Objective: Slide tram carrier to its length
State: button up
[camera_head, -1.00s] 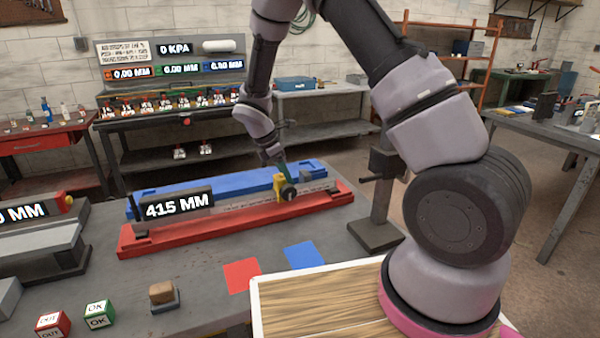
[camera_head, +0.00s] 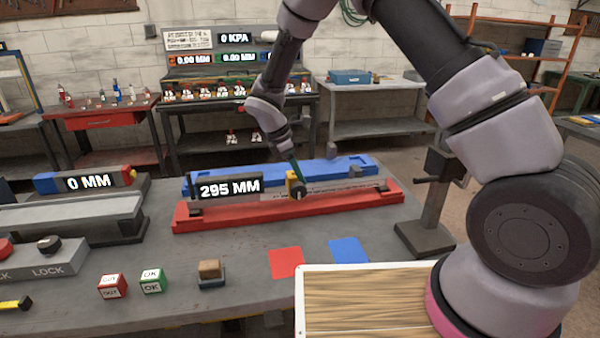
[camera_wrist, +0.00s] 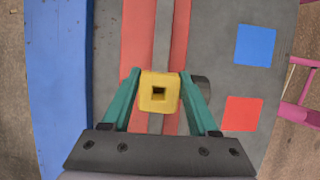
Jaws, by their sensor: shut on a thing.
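The yellow tram carrier (camera_head: 292,183) sits on the grey rail (camera_head: 335,192) of the red base (camera_head: 350,208). In the wrist view the carrier (camera_wrist: 159,93) is a yellow block with a square dark hole, and a dark knob (camera_wrist: 203,88) shows at its right. My gripper (camera_wrist: 159,96) has its green fingers on either side of the carrier and is shut on it. In the head view the gripper (camera_head: 297,170) comes down on the carrier from above. The display (camera_head: 230,188) on the rail reads 295 MM.
Red (camera_head: 286,262) and blue (camera_head: 348,250) squares lie in front. A 0 MM display (camera_head: 87,183) and a dark stand (camera_head: 425,225) flank the rail. OUT (camera_head: 112,286) and OK (camera_head: 152,281) cubes stand at the front left.

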aim_at(284, 188)
jog(key=o, duration=1.1)
jog(key=v, duration=1)
jog(key=shift+r, duration=0.4)
jog(key=shift+a, duration=0.1)
